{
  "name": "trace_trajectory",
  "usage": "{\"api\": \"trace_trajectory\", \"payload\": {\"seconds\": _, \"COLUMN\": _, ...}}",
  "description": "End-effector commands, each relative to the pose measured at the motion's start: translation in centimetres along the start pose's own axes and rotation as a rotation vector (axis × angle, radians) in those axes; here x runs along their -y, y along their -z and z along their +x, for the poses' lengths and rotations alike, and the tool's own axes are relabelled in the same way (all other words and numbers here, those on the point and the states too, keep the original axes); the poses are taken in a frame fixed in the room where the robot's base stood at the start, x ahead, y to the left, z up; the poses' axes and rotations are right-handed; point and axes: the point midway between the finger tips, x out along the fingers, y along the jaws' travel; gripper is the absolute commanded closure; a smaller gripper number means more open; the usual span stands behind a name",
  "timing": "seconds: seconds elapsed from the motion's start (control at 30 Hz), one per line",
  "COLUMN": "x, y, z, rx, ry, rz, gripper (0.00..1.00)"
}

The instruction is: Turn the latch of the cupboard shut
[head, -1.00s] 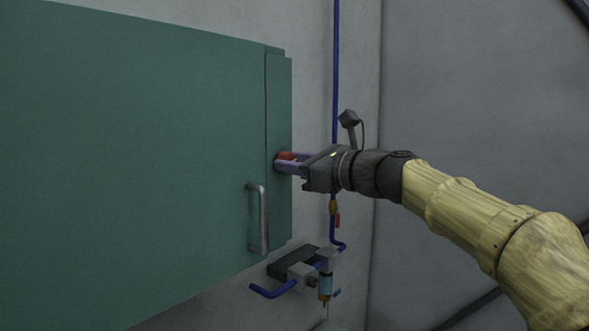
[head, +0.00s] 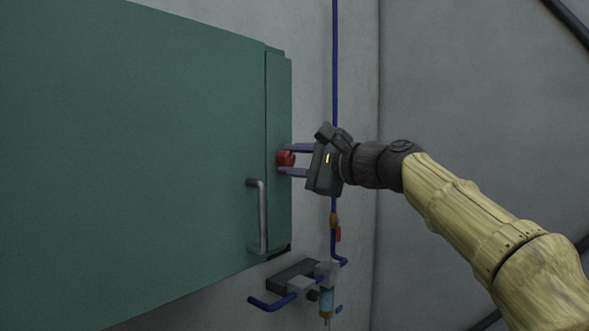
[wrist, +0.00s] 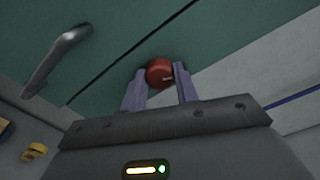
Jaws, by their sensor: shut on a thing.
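The green cupboard (head: 150,160) hangs on the wall, its door appearing closed against the narrow strip at its right edge. The latch is a red round knob (head: 287,158) on that strip; it also shows in the wrist view (wrist: 159,73), with a dark line on its face. My gripper (head: 284,161) comes from the right and is shut on the latch. One purple finger is above it and one below in the head view. In the wrist view my gripper (wrist: 160,78) has a finger on each side of the knob. The latch's exact angle is hard to tell.
A grey bar handle (head: 258,217) stands out from the door, left of and below the latch. A blue pipe (head: 335,80) runs down the wall behind my gripper. A valve assembly with a blue hose (head: 270,303) sits below the cupboard's right end.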

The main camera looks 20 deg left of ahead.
Motion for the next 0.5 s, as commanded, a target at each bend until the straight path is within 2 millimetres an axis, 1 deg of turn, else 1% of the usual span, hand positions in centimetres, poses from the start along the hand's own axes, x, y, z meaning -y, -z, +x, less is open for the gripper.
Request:
{"api": "trace_trajectory", "payload": {"seconds": 0.03, "x": -0.25, "y": 0.06, "z": 0.04, "rx": 0.002, "ry": 0.0, "rz": -0.043, "gripper": 0.93}}
{"api": "trace_trajectory", "payload": {"seconds": 0.2, "x": -0.21, "y": 0.07, "z": 0.02, "rx": 0.001, "ry": 0.0, "rz": -0.189, "gripper": 0.93}}
{"api": "trace_trajectory", "payload": {"seconds": 0.5, "x": -0.18, "y": 0.05, "z": 0.04, "rx": 0.002, "ry": -0.002, "rz": -0.359, "gripper": 0.93}}
